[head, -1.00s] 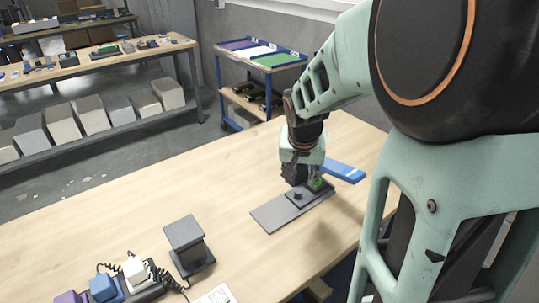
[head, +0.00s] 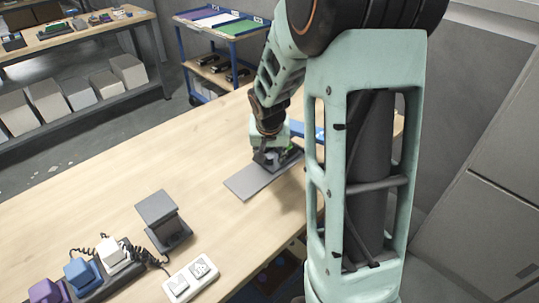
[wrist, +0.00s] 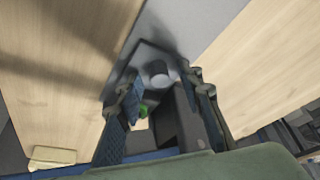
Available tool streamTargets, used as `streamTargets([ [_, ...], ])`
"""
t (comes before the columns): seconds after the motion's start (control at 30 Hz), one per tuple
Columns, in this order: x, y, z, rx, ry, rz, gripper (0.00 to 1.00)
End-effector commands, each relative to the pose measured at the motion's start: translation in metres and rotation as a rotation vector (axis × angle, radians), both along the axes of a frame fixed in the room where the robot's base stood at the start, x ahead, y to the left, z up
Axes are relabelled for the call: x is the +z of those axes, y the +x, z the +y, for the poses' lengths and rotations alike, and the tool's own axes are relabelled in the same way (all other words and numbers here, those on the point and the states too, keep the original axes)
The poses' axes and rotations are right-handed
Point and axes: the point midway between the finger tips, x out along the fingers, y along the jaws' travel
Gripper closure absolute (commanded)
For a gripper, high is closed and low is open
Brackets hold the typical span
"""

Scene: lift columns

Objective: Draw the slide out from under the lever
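The slide is likely the flat grey plate (head: 250,182) lying on the table; it also shows in the wrist view (wrist: 207,22). A darker plate with a short round grey knob (wrist: 157,73) lies at its near end. The blue lever bar (head: 298,129) shows behind my gripper, partly hidden by my arm. My gripper (head: 268,162) points down over the dark plate. In the wrist view its two fingers (wrist: 160,90) are apart, with the knob between or just beyond their tips; I cannot tell contact. A green spot (wrist: 144,112) and a dark block (wrist: 182,125) sit nearer the palm.
A dark grey stand (head: 160,220) and a white two-button box (head: 191,278) are on the table front left. Purple, blue and white blocks with coiled cords (head: 80,272) stand beside them. The table left of the plate is clear. A blue cart (head: 222,45) stands behind.

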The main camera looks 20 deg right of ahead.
Motion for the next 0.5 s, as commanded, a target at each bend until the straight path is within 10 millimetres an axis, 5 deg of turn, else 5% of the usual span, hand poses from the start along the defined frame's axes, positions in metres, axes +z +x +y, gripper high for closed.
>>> streamTargets([
  [0.3, 0.0002, 0.0000, -0.0001, 0.000, 0.000, 0.000, 1.00],
  [0.5, 0.0003, -0.0001, -0.0001, 0.000, 0.000, 0.000, 1.00],
])
